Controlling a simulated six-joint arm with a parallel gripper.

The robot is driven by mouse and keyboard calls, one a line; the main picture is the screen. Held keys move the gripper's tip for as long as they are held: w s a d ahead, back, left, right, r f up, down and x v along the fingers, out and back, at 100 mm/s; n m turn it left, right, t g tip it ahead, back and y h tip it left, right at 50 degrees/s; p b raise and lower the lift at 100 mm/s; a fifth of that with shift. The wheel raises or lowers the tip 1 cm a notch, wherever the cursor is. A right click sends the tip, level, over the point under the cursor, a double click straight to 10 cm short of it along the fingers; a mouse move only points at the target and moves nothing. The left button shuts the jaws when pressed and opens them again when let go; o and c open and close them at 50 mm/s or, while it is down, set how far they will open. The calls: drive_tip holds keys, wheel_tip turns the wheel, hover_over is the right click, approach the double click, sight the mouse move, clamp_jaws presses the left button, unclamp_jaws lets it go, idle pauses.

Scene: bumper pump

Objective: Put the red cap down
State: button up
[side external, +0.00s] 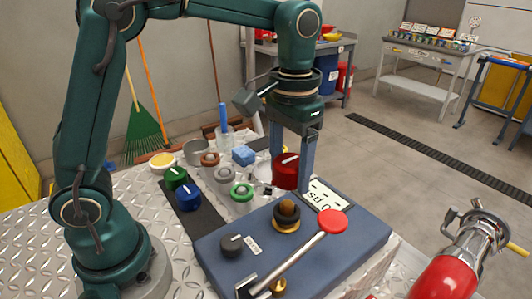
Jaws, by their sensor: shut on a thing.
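The red cap (287,171) is between the fingers of my gripper (291,170), which points down and is shut on it. The cap is held above the back edge of the blue-grey pump box (345,245), behind the brown-topped post (287,213). A green cap (175,178) and a blue cap (188,197) sit on a dark strip (200,222) at the left. I cannot tell how large the gap under the red cap is.
Grey, brown and green-ringed parts (242,192) stand left of the gripper. A red cylinder (445,280) with a metal fitting stands at front right.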

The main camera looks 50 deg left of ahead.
drive_tip(key=a+r+n, duration=0.1)
drive_tip(key=a+r, duration=0.1)
drive_tip(key=a, duration=0.3)
drive_tip(key=m, duration=0.1)
hover_over(205, 225)
wheel_tip(205, 225, down, 8)
drive_tip(key=shift+f, duration=3.65)
drive_tip(key=shift+f, duration=0.15)
drive_tip(key=shift+f, duration=0.35)
